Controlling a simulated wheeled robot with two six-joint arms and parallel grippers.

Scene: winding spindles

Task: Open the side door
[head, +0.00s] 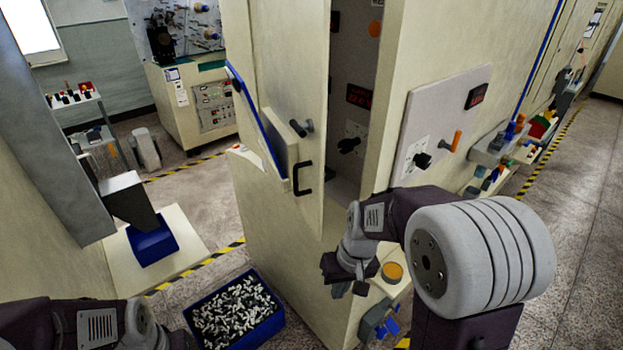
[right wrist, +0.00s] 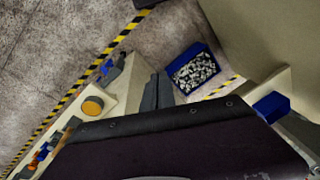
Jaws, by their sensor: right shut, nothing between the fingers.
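The side door (head: 291,75) is a tall cream panel on the cream cabinet (head: 430,60). It stands ajar, with a gap on its right showing the cabinet's inside (head: 352,60). A black bar handle (head: 302,178) is on the door's lower part. My right gripper (head: 346,290) is below and to the right of the handle, in front of the cabinet and apart from the handle. Its dark fingers are together and empty in the right wrist view (right wrist: 158,92). My left arm shows at the lower left of the head view, but its fingers are out of sight.
A blue bin (head: 237,315) of small black and white parts stands on the floor below the door. An orange round button (head: 393,271) on a cream box is close to my right gripper. A blue-edged flap (head: 255,115) juts out left of the door.

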